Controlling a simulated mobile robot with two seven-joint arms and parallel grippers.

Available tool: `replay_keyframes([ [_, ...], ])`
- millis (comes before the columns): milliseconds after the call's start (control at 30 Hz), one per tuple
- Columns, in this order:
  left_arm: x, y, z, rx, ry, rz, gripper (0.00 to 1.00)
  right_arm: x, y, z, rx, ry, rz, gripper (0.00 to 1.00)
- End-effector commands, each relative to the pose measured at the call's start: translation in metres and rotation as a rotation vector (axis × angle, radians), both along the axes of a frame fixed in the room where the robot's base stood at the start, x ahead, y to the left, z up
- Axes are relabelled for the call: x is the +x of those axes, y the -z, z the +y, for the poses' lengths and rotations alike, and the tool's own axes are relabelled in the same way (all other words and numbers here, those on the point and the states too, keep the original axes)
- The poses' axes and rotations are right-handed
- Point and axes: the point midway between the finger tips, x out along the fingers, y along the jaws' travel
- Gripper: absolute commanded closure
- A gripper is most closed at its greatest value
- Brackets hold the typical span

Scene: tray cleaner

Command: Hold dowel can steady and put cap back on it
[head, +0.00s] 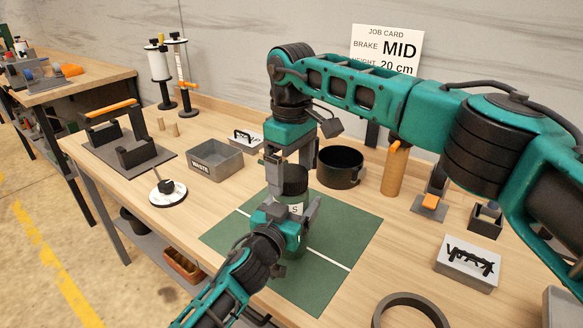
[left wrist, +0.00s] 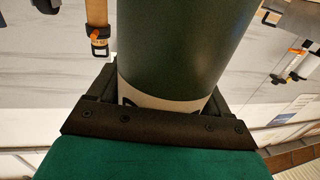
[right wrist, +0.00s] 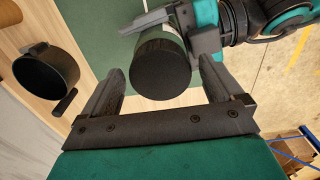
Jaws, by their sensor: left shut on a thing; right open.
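The dowel can (head: 296,207) is a dark green cylinder with a white label, upright on the green mat (head: 345,238). A black cap (head: 292,179) is at its top; the right wrist view shows its dark round face (right wrist: 160,70). I cannot tell whether it is fully seated. My left gripper (head: 284,212) is shut around the can's side at the label; the can (left wrist: 172,45) fills its jaws in the left wrist view. My right gripper (head: 291,166) points down from above, open, its fingers on either side of the cap. Contact is not clear.
A black pot (head: 340,168) stands just behind the mat, and a grey waste bin (head: 215,162) is to the left. A white disc with a black knob (head: 167,192) lies near the left edge. A wooden cylinder (head: 394,172) stands to the right. The front mat is clear.

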Motion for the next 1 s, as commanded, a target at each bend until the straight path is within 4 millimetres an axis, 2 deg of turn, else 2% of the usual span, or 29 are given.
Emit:
replay_keyframes([
  [233, 0.0, 0.002, 0.001, 0.002, -0.001, 0.004, 1.0, 0.0, -0.007, 0.0, -0.001, 0.0, -0.001, 0.06],
  [533, 0.0, 0.002, 0.001, 0.002, -0.001, 0.002, 1.0, 0.0, -0.043, 0.0, 0.001, -0.001, -0.001, 0.06],
  [767, 0.0, 0.002, 0.0, 0.002, -0.001, 0.002, 1.0, 0.0, -0.044, 0.0, 0.0, -0.001, 0.001, 0.06],
  [867, 0.0, 0.002, 0.0, 0.002, -0.001, 0.002, 1.0, 0.0, -0.044, 0.0, 0.0, -0.007, 0.001, 0.1],
  [1000, 0.0, 0.002, 0.0, 0.002, -0.001, 0.002, 1.0, 0.0, -0.045, 0.0, -0.001, -0.085, 0.0, 0.1],
])
